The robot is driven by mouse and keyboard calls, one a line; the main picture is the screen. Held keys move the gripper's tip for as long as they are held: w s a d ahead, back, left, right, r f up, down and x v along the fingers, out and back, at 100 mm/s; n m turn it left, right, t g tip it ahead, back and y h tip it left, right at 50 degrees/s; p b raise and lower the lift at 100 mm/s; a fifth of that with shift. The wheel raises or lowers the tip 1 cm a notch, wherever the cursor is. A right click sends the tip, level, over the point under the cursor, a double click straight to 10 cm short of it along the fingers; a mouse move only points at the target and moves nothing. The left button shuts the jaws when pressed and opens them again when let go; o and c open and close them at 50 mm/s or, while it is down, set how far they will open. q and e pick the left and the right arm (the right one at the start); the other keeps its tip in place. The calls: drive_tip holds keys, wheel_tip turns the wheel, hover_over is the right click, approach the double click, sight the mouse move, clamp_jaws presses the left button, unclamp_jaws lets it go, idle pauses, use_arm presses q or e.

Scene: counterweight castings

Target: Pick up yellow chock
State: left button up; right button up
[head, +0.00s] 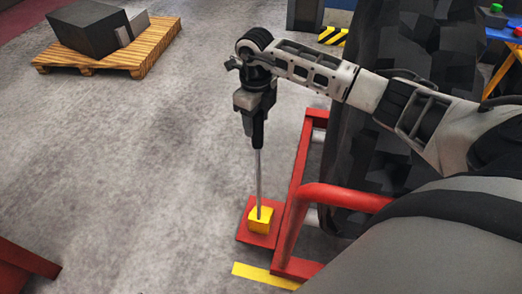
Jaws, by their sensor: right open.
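The yellow chock (260,226) is a small block resting on a red plate (247,238) at the lower middle of the head view. My right gripper (259,212) reaches straight down from above, its long thin fingers ending at the chock. The fingers overlap the chock in the picture; I cannot tell whether they touch it. The gripper is open, though the gap between the fingers is hard to see from this side. My left gripper is not in view.
A red tubular frame (296,185) stands right beside the plate, with a large dark tyre (372,130) behind it. A wooden pallet (150,47) bears a dark block (88,27) at the upper left. A red structure (22,262) is at lower left. Grey floor between is clear.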

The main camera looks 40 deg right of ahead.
drive_tip(key=c, duration=1)
drive_tip(key=shift+w+r, duration=0.1)
drive_tip(key=shift+r, duration=0.1)
drive_tip(key=shift+c, duration=0.2)
